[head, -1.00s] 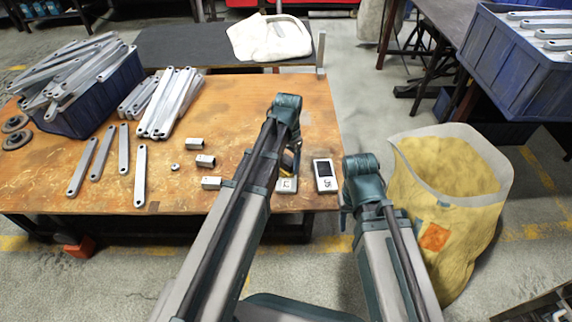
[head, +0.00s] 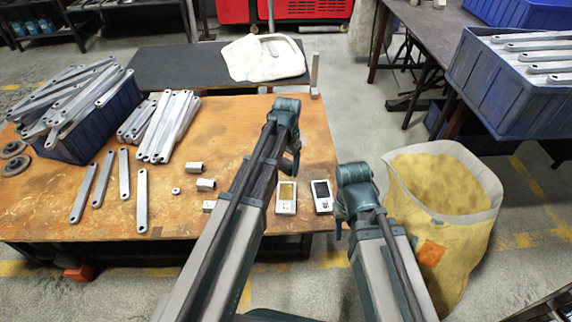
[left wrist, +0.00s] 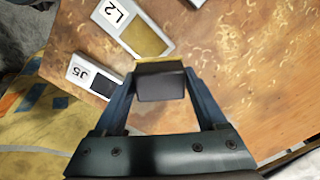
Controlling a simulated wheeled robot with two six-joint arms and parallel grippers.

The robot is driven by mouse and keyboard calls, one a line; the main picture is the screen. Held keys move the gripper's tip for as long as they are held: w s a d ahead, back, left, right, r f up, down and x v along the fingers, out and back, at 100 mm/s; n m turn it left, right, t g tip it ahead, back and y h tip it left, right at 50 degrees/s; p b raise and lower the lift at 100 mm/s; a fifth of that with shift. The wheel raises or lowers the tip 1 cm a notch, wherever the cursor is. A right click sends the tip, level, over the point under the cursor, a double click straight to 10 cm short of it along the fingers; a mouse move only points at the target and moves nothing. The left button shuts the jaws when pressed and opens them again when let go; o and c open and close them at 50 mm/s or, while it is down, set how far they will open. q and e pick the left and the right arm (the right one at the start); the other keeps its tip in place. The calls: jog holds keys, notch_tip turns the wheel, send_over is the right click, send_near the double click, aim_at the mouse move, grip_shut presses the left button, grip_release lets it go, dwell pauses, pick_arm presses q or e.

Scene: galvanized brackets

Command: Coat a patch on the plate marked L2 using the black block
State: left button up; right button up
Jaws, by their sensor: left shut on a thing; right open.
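The plate marked L2 (head: 286,207) lies on the wooden table, with a gold-brown patch on its upper part. It also shows in the left wrist view (left wrist: 109,19), partly cut off by the frame's top. My left gripper (head: 291,170) is shut on the black block (left wrist: 160,86), which has a yellowish far edge.
A second plate, J5 (head: 322,204), with a dark patch, lies right of L2. A yellow sack (head: 455,235) stands right of the table.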

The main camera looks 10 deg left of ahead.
pick_arm(q)
jog(key=shift+r+p, duration=0.9)
jog(key=shift+r, duration=0.35)
notch_tip(320, 180, up, 29)
jog(key=p, duration=2.9)
jog(key=shift+r, duration=0.2)
